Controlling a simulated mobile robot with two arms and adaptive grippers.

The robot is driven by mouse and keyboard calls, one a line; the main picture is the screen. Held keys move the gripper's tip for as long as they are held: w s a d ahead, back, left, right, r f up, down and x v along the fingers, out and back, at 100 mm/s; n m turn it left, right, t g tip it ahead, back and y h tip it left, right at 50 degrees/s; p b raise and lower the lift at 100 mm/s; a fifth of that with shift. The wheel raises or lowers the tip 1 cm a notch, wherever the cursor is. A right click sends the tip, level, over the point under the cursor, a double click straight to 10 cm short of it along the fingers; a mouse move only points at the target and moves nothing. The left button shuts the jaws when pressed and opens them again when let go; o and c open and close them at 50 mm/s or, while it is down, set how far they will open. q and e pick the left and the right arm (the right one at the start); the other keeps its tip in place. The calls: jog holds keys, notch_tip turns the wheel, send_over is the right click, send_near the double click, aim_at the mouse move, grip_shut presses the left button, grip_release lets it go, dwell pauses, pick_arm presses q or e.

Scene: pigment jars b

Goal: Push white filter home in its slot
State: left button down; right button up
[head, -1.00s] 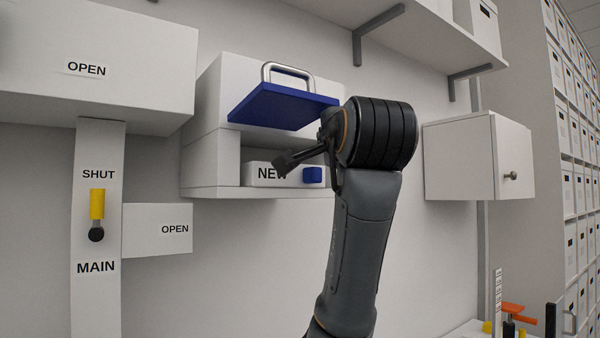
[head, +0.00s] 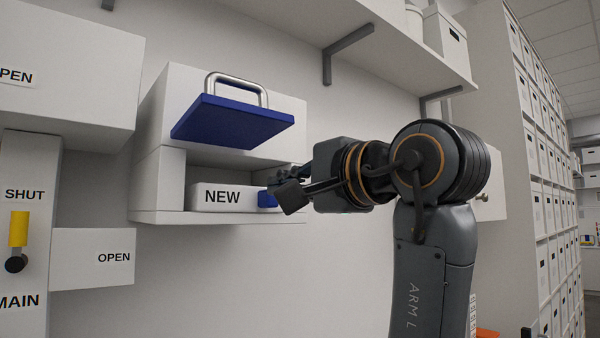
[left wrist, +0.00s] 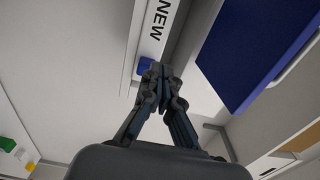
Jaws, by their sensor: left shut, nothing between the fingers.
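The white filter (head: 224,197), marked NEW, lies in the open slot of the white wall housing (head: 158,190). A blue tab (head: 267,199) is on its right end. The filter also shows in the left wrist view (left wrist: 153,45), with the tab (left wrist: 145,65) close by the fingertips. My left gripper (head: 284,192) is shut and empty in front of the filter's right end. In the left wrist view its fingertips (left wrist: 159,74) are together beside the tab; I cannot tell whether they touch it. The gripper hides part of the slot's right side. My right gripper is not in view.
A blue flap (head: 230,121) with a metal handle (head: 236,88) sticks out above the slot. A wall shelf (head: 370,45) on brackets is above right. A yellow-handled lever (head: 18,230) is on the MAIN panel at left. An OPEN box (head: 95,258) sits below left.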

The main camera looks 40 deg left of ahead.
aim_at(247, 190)
pick_arm(q)
jog(key=p+x, duration=0.2)
jog(key=x, duration=0.5)
jog(key=shift+a+r, duration=0.1)
jog(key=shift+a, duration=0.1)
jog(key=shift+w+a+p, duration=0.15)
jog(key=shift+a+p, duration=0.2)
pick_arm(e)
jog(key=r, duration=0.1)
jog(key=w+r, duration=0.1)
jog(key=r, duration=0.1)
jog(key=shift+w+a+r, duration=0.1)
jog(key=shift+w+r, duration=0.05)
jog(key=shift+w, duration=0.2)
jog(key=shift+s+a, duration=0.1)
pick_arm(q)
jog(key=shift+x, duration=1.55)
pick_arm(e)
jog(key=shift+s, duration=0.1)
pick_arm(q)
jog(key=shift+w+d, duration=0.1)
